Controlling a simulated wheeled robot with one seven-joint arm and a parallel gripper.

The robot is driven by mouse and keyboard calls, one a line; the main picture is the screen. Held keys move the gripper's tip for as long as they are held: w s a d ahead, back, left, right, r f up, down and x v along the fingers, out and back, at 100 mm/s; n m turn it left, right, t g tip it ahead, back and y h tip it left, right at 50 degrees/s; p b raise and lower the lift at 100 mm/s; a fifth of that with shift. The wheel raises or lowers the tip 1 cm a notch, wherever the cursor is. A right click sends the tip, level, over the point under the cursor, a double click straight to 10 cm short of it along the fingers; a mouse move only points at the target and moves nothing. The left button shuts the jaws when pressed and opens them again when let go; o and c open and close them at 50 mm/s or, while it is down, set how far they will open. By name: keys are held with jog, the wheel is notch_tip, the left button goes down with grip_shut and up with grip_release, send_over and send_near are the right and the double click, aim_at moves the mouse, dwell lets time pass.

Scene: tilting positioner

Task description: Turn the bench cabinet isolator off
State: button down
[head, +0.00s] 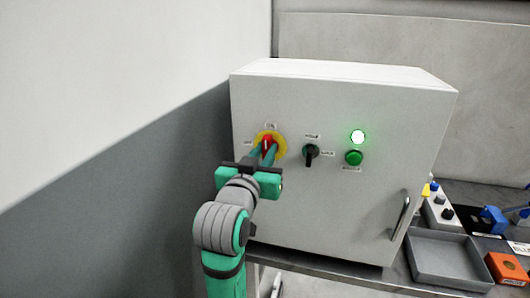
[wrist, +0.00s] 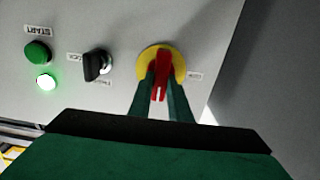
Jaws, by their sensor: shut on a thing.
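The bench cabinet (head: 330,205) is a light grey box on a bench. Its isolator (head: 268,140) is a red handle on a yellow round plate at the upper left of the front. In the wrist view the red handle (wrist: 161,75) stands upright in that picture on the yellow plate (wrist: 179,63). My gripper (head: 268,153) reaches up to the isolator from below. Its two green fingers (wrist: 162,95) are on either side of the red handle and shut on it. The fingers hide part of the plate.
Right of the isolator are a black selector switch (head: 311,154), a lit green lamp (head: 358,136) and a green button (head: 354,158). A door handle (head: 400,215) sticks out at lower right. A grey tray (head: 449,281) and an orange block (head: 508,268) lie right of the cabinet. A wall stands close on the left.

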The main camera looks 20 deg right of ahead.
jog(key=n, duration=0.4)
jog(key=shift+a, duration=0.1)
jog(key=n, duration=0.4)
jog(key=shift+w+a+f+n, duration=0.15)
jog(key=shift+n, duration=0.15)
jog(key=n, duration=0.4)
jog(key=shift+a+f+n, duration=0.1)
jog(key=shift+n, duration=0.2)
jog(key=shift+w+a+f+n, duration=0.1)
jog(key=shift+n, duration=1.05)
jog(key=shift+f+n, duration=0.1)
jog(key=shift+n, duration=1.05)
jog(key=c, duration=1.6)
grip_release()
jog(key=shift+c, duration=0.2)
